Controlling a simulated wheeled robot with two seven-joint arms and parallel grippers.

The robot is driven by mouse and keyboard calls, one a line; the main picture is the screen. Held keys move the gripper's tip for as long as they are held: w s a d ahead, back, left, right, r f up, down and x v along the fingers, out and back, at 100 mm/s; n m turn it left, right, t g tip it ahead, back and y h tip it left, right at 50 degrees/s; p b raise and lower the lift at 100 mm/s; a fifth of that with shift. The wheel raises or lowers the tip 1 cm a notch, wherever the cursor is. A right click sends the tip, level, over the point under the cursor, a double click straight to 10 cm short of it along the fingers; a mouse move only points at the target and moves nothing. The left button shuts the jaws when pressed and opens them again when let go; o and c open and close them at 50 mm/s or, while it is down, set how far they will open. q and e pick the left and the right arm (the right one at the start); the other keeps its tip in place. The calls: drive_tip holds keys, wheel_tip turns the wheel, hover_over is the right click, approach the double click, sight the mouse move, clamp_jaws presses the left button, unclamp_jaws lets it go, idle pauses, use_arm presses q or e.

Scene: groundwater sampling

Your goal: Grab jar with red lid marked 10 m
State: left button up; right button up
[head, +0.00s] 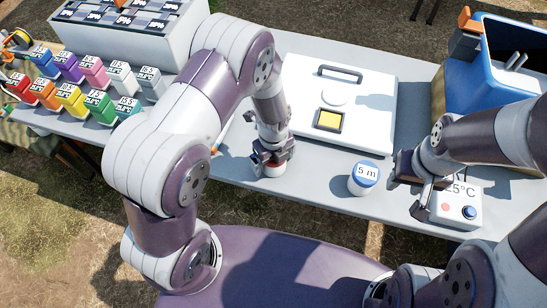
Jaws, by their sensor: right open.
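A small pale jar (274,171) with a hint of red on top stands on the table, mostly hidden by my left gripper (271,156). Its marking cannot be read. The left gripper points down at this jar's top; whether its fingers are shut on it cannot be made out. A white jar (364,184) with a blue lid marked 5 m stands upright to the right, apart from both grippers. My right gripper (411,186) is open and empty, to the right of the 5 m jar.
A white case (370,85) with a handle and yellow panel lies behind the jars. A meter (468,190) with red and blue buttons sits beside the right gripper. A blue cooler (465,90) stands at right. Coloured labelled blocks (70,98) and a grey rack (130,45) are at left.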

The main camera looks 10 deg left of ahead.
use_arm(q)
drive_tip(key=shift+s+d+r, duration=0.1)
drive_tip(key=shift+s, duration=0.05)
drive_tip(key=c, duration=1.3)
drive_tip(key=shift+o, duration=0.2)
